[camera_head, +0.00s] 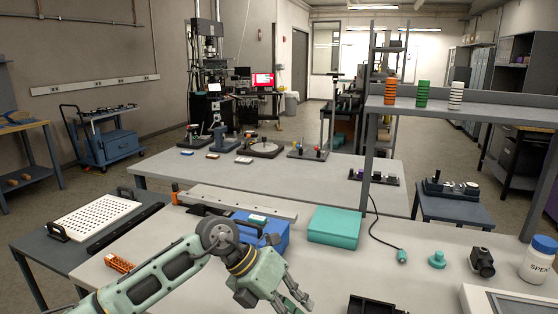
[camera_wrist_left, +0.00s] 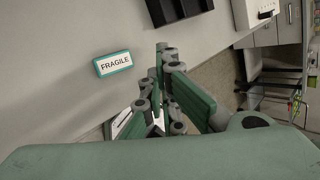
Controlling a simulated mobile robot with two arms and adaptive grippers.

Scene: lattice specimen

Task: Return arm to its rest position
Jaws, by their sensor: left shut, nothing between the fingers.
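My left arm (camera_head: 165,274) comes in from the lower left, bent at a joint, over the front table. Its green and grey gripper (camera_head: 298,301) hangs above the table near the bottom edge of the head view, fingers pointing down and to the right. In the left wrist view the gripper (camera_wrist_left: 165,52) has its fingers together with nothing held between them. My right arm and gripper are in neither view.
A blue case (camera_head: 265,236) and a teal box (camera_head: 334,226) stand behind the gripper. A black tray (camera_head: 368,305) lies to its right, also showing in the wrist view (camera_wrist_left: 180,8). A FRAGILE label (camera_wrist_left: 113,64) lies on the grey surface. Shelf posts (camera_head: 369,160) rise at right.

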